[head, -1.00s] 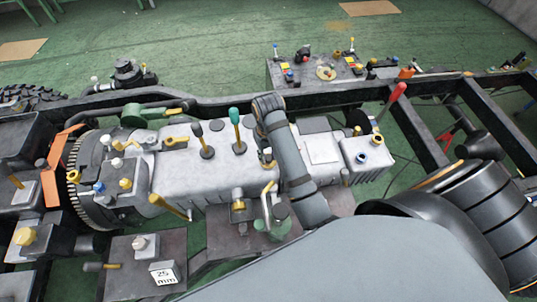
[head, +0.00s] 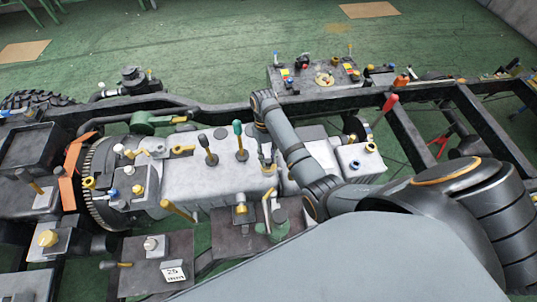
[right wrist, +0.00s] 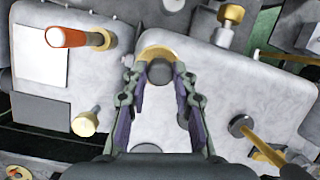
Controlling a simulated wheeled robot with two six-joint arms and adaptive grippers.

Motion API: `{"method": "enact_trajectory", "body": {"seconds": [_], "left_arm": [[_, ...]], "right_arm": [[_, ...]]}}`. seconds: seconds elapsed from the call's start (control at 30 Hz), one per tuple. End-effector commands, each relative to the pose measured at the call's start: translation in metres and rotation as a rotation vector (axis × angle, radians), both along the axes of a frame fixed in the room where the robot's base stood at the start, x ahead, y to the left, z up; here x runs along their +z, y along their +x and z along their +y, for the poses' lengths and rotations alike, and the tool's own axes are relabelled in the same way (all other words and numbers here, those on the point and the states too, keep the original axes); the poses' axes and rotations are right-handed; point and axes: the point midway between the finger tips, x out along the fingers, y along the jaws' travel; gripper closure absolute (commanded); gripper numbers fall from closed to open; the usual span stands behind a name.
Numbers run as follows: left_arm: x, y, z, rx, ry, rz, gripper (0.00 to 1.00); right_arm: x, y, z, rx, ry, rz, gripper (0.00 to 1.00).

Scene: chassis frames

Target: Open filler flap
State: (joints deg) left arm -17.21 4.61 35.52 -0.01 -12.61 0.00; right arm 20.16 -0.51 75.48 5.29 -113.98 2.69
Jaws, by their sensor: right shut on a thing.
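A small brass-coloured round piece with a dark lower part (right wrist: 157,55) sits on the pale grey housing, between my right fingertips in the right wrist view; it looks like the filler flap, but whether it is raised or flat I cannot tell. My right gripper (right wrist: 158,74) is shut on it, the two fingers spread around its dark part. In the head view my right gripper (head: 268,163) is small, low over the top of the grey housing (head: 215,180), and the flap is mostly hidden there. My left gripper is not in view.
A green-topped lever (head: 238,132) and a dark-topped lever (head: 204,143) stand left of my right gripper. An orange-red handle (right wrist: 75,38) and a yellow lever (right wrist: 262,143) flank it in the wrist view. Black frame rails (head: 410,142) lie to the right.

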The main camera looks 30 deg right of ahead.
Motion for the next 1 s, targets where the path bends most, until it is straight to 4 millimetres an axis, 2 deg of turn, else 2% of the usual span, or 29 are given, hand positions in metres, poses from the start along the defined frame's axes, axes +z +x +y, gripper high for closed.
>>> {"method": "enact_trajectory", "body": {"seconds": [0.03, 0.1, 0.4, 1.0], "left_arm": [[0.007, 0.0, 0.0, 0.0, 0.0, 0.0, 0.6], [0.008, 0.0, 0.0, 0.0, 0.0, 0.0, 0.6], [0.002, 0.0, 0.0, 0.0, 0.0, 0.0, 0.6], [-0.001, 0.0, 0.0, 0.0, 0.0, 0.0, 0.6]], "right_arm": [[0.005, 0.004, -0.002, 0.0, 0.008, 0.035, 1.0], [0.004, 0.007, -0.002, -0.001, 0.021, 0.079, 1.0], [0.001, 0.016, -0.005, 0.0, 0.062, 0.214, 1.0], [0.001, 0.019, -0.006, 0.0, 0.078, 0.276, 1.0]]}}
